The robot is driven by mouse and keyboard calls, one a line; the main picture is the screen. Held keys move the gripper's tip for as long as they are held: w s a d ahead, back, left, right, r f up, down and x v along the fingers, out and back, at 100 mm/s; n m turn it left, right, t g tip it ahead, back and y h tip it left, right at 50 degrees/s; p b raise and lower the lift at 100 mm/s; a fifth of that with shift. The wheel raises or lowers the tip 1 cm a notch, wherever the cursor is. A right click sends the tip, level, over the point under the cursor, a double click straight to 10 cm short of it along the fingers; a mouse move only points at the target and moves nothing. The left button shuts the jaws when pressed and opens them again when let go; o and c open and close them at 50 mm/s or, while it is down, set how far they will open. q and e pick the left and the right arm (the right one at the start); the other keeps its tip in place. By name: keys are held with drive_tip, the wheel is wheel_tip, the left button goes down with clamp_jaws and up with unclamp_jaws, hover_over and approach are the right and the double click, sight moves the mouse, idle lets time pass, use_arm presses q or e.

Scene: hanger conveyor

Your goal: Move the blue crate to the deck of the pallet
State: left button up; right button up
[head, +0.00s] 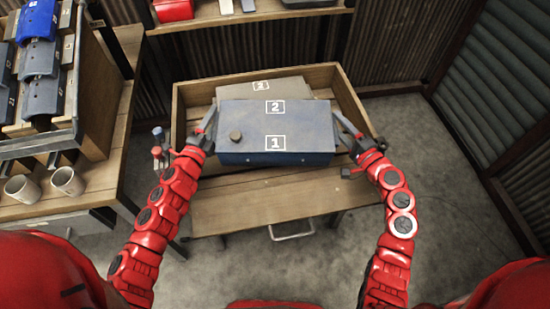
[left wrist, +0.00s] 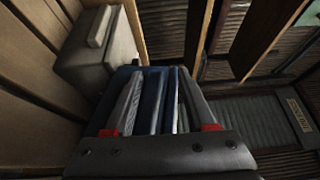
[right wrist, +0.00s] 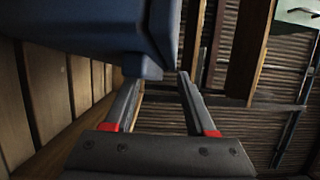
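The blue crate (head: 300,118) is a box-like blue body with labels 1 and 2 and a dark round knob. It sits in the front of a wooden tray (head: 186,92) on a bench. My left gripper (head: 211,120) is at its left side; in the left wrist view the spread fingers (left wrist: 162,98) have a blue edge (left wrist: 154,88) between them. My right gripper (head: 346,124) is at its right side; in the right wrist view its fingers (right wrist: 160,90) are apart, with the crate (right wrist: 95,30) at upper left and a lug near one fingertip. I cannot make out a pallet.
A grey box (head: 230,89) with a label stands behind the blue crate in the tray. A rack (head: 88,140) with blue and grey bins and two mugs (head: 68,181) are at left. A shelf (head: 225,22) is at the back. The floor (head: 460,190) at right is clear.

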use_arm(q)
drive_tip(key=shift+s+a+f, duration=0.1)
drive_tip(key=shift+a+f, duration=0.1)
drive_tip(key=shift+f, duration=0.15)
use_arm(e)
drive_tip(key=shift+a, duration=0.2)
use_arm(q)
drive_tip(key=v, duration=0.7)
drive_tip(key=shift+s+r, duration=0.3)
drive_tip(key=shift+s, duration=0.15)
drive_tip(key=shift+d, duration=0.1)
use_arm(e)
drive_tip(key=o, duration=0.4)
drive_tip(key=shift+o, duration=0.2)
drive_tip(key=shift+f, duration=0.1)
drive_tip(key=shift+d, duration=0.1)
drive_tip(key=v, duration=1.2)
